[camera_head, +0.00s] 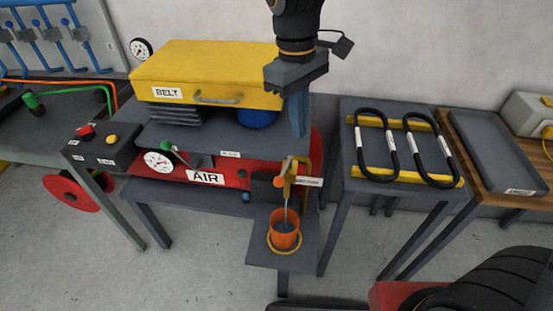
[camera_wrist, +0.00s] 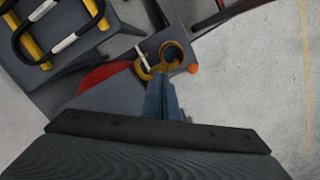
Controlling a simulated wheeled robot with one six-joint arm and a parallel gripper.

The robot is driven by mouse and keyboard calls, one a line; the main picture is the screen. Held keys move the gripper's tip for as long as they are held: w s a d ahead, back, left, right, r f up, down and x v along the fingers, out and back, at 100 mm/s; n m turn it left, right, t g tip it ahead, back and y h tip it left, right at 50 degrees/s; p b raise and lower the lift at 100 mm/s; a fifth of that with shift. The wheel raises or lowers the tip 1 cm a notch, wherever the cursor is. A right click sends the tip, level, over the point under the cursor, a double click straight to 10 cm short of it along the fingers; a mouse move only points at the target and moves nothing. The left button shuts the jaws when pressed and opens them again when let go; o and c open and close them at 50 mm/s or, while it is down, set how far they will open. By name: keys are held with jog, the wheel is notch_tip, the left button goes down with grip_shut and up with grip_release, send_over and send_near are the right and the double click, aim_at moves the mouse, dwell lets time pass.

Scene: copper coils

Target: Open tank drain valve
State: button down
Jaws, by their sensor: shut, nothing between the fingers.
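The red air tank (camera_head: 228,176), labelled AIR, lies under the grey bench. At its right end is the drain valve, with a yellow lever (camera_head: 289,172) and an orange knob (camera_head: 280,182). A thin pale line runs from the valve down to an orange cup (camera_head: 285,240); I cannot tell if it is a tube or liquid. My gripper (camera_head: 300,130) points down, shut and empty, above the valve. In the wrist view my fingers (camera_wrist: 160,84) overlap the yellow part (camera_wrist: 148,72), close to the cup (camera_wrist: 180,47) and the orange knob (camera_wrist: 193,69). Contact cannot be told.
A yellow BELT box (camera_head: 210,72) stands behind left of my gripper. A stand with two black belts (camera_head: 375,150) is to the right, beside a grey tray (camera_head: 495,145). The cup sits on a low grey shelf (camera_head: 262,255). Open floor lies in front.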

jog(key=s+a+r+n+h, duration=0.15)
jog(key=a+r+n, duration=0.25)
jog(key=a, duration=0.6)
jog(key=s+d+p+x, duration=0.1)
jog(key=d+p+x, duration=0.1)
jog(key=x, duration=1.1)
jog(key=shift+s+r+n+p, duration=0.15)
jog(key=shift+r+n+p, duration=0.2)
jog(key=shift+p, duration=0.45)
jog(key=shift+d, duration=0.15)
